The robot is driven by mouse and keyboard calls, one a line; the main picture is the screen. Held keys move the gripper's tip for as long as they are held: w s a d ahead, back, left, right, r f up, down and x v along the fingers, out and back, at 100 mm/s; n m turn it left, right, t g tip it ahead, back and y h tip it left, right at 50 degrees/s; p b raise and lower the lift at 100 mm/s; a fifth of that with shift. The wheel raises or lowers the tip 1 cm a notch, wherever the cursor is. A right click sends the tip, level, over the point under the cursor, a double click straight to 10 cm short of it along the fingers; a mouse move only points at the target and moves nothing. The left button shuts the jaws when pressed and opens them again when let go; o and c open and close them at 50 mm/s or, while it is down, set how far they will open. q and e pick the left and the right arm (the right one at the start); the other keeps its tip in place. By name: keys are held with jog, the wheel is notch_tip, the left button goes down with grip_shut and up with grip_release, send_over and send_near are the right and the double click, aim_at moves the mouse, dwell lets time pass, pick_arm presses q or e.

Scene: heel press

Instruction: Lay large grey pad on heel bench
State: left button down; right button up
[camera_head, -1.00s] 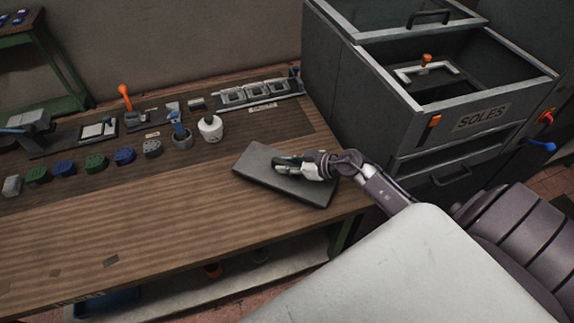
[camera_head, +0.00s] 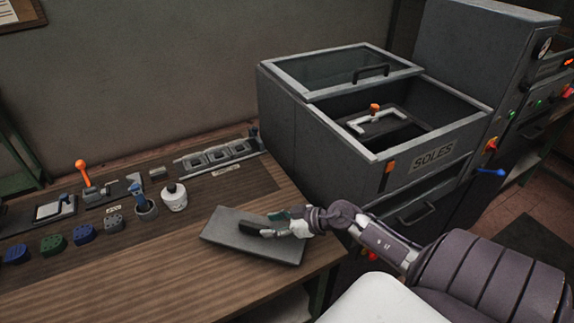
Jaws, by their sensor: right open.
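The large grey pad (camera_head: 232,224) lies flat on the wooden heel bench (camera_head: 140,282), near its right end and front edge. My right gripper (camera_head: 262,228) is over the pad's middle, with its open fingers at or just above the pad's top face. I cannot tell whether the fingertips touch it. The gripper hides a part of the pad's right half. My left gripper is not in view.
A grey machine marked SOLES (camera_head: 375,135) stands right of the bench.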

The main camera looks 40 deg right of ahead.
jog(key=v, duration=0.5)
jog(key=shift+s+d+r, duration=0.15)
jog(key=shift+s+d, duration=0.05)
jog(key=shift+s, duration=0.1)
